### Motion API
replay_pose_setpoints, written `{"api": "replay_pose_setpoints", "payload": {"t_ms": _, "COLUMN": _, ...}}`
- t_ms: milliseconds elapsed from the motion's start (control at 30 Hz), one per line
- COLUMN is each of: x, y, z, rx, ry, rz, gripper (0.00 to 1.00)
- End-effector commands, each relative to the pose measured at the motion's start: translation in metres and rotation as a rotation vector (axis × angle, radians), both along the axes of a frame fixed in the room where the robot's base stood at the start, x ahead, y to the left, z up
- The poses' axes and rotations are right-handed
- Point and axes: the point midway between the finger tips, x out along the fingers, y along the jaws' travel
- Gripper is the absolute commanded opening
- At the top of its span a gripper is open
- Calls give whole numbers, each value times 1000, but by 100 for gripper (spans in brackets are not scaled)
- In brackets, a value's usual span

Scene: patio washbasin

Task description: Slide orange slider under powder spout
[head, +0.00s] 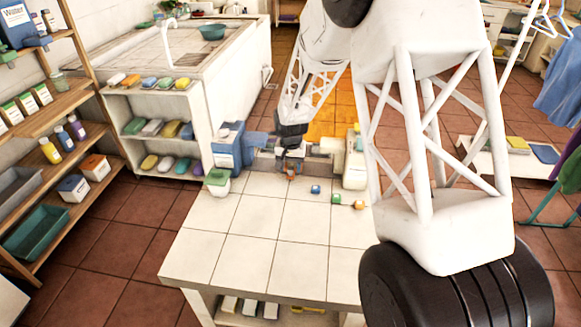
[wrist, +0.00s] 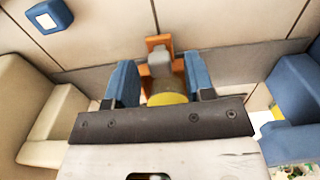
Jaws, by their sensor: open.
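The orange slider (wrist: 158,42) shows in the wrist view as an upright orange piece with a grey knob (wrist: 160,64) in front of it. In the head view the slider (head: 291,171) is a small orange spot at the table's far edge, right below my gripper (head: 291,153). My gripper's blue fingers (wrist: 160,82) are open, one on each side of the knob, with gaps visible. A yellow rounded part (wrist: 168,99) shows between the fingers, partly hidden by the gripper body. I cannot make out the powder spout clearly.
A blue unit (head: 229,147) stands left of my gripper and a cream unit (head: 354,168) right. The white tiled table's front (head: 250,255) is clear.

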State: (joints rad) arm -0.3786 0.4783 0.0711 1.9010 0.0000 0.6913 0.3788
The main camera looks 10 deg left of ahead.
Motion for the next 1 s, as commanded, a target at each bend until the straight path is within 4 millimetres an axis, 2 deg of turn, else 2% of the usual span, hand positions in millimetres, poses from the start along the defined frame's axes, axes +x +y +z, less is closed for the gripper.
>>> {"api": "replay_pose_setpoints", "payload": {"t_ms": 400, "x": 0, "y": 0, "z": -4, "rx": 0, "ry": 0, "rz": 0, "gripper": 47}}
{"api": "replay_pose_setpoints", "payload": {"t_ms": 700, "x": 0, "y": 0, "z": -4, "rx": 0, "ry": 0, "rz": 0, "gripper": 1}}
{"api": "replay_pose_setpoints", "payload": {"t_ms": 1000, "x": 0, "y": -5, "z": -4, "rx": 0, "ry": 0, "rz": -1, "gripper": 0}}
